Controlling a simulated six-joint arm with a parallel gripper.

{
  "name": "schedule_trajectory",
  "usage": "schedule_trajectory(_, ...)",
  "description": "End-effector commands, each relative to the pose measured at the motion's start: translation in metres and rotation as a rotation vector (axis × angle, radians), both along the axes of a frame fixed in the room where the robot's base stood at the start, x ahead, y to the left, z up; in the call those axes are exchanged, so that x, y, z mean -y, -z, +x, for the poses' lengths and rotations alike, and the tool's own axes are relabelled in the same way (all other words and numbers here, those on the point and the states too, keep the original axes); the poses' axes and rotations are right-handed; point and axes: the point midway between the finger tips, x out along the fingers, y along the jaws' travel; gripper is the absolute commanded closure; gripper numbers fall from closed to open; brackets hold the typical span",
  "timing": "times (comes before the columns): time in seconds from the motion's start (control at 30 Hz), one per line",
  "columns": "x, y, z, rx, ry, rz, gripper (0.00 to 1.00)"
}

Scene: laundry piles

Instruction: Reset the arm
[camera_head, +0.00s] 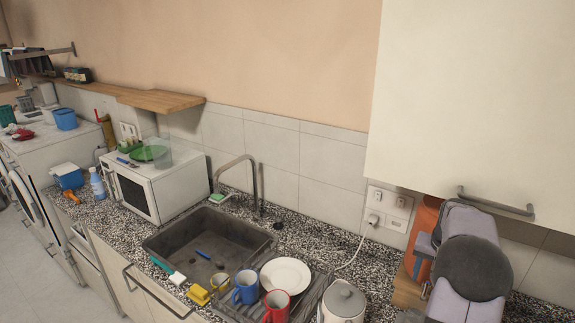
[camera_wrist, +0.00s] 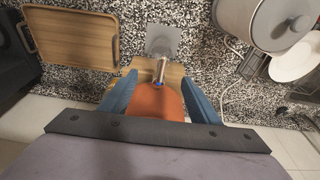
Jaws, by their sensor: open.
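My gripper (camera_wrist: 161,78) is open, with its two blue-grey fingers spread at either side of an orange object (camera_wrist: 155,101) in the wrist view. The orange object has a small blue spot and a brownish stick-like part in front of it. I cannot tell whether the fingers touch it. In the head view my arm stands at the far right, over the counter and in front of the orange object (camera_head: 423,226), hiding part of it. The fingertips are not clear there.
A wooden tray (camera_wrist: 111,39) lies left in the wrist view. A grey-white pot (camera_head: 343,303), a white plate (camera_head: 286,274), a red mug (camera_head: 276,306) and the sink (camera_head: 180,243) are left of my arm. A wall cupboard (camera_head: 480,110) hangs above it.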

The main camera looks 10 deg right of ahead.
Motion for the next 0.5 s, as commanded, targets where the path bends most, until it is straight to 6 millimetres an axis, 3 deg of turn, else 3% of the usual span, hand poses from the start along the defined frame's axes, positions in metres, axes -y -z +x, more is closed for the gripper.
schedule_trajectory(0.03, 0.006, -0.015, 0.008, 0.031, 0.000, -0.027, 0.44)
schedule_trajectory(0.3, 0.006, 0.017, 0.007, 0.029, 0.000, -0.025, 0.44)
schedule_trajectory(0.33, 0.010, 0.009, 0.012, 0.046, -0.015, -0.045, 0.44)
schedule_trajectory(0.5, -0.022, 0.063, -0.023, -0.041, -0.032, 0.032, 0.44)
